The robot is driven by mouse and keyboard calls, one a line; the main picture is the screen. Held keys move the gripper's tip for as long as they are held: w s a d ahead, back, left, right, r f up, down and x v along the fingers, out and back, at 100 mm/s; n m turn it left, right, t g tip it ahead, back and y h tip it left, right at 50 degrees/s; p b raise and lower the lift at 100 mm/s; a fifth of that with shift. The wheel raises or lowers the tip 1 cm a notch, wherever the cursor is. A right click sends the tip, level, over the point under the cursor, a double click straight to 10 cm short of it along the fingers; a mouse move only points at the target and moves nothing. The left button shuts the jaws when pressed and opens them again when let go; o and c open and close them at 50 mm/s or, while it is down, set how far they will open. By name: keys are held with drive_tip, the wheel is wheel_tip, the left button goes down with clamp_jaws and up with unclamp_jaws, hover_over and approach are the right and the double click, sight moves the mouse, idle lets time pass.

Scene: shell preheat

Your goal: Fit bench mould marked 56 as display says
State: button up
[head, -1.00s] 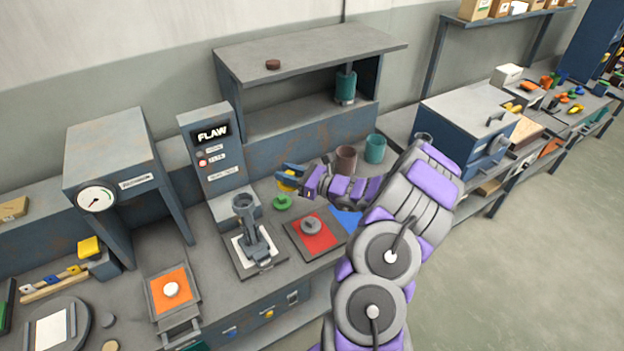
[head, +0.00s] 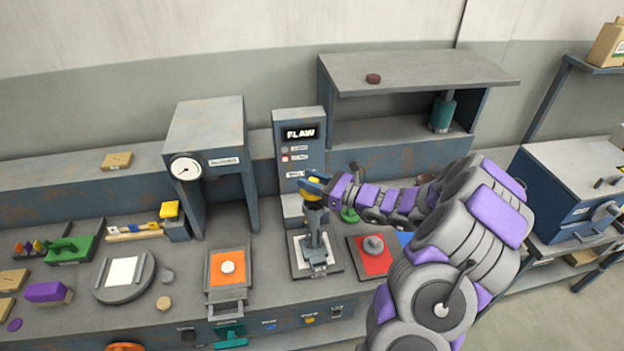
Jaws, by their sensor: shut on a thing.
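The display (head: 300,134) on the grey-blue cabinet reads "FLAW". Two small lamps with labels sit below it, one red; the labels are too small to read. My gripper (head: 313,187) is shut on a small yellow thing (head: 314,182), mostly hidden between the blue fingers. It is over the top of a grey upright fixture (head: 318,240) on a white pad; I cannot tell whether they touch. A round grey piece (head: 373,244) sits on a red pad, and a round white piece (head: 228,267) on an orange pad. No number 56 is legible.
A green round piece (head: 349,215) stands behind the red pad, partly hidden by my arm. A gauge press (head: 209,150) stands left of the display. A shelf (head: 415,68) is behind, and a blue oven-like box (head: 578,190) is at right. Tools lie at left.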

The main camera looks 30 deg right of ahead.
drive_tip(key=f, duration=0.1)
drive_tip(key=f+b, duration=0.2)
drive_tip(key=shift+d+f, duration=0.25)
drive_tip(key=shift+f, duration=0.1)
drive_tip(key=shift+a, duration=0.1)
drive_tip(key=shift+p, duration=0.45)
idle(1.0)
drive_tip(key=shift+f, duration=0.45)
idle(0.4)
drive_tip(key=o, duration=0.7)
drive_tip(key=shift+o, duration=0.2)
drive_tip(key=shift+s, duration=0.1)
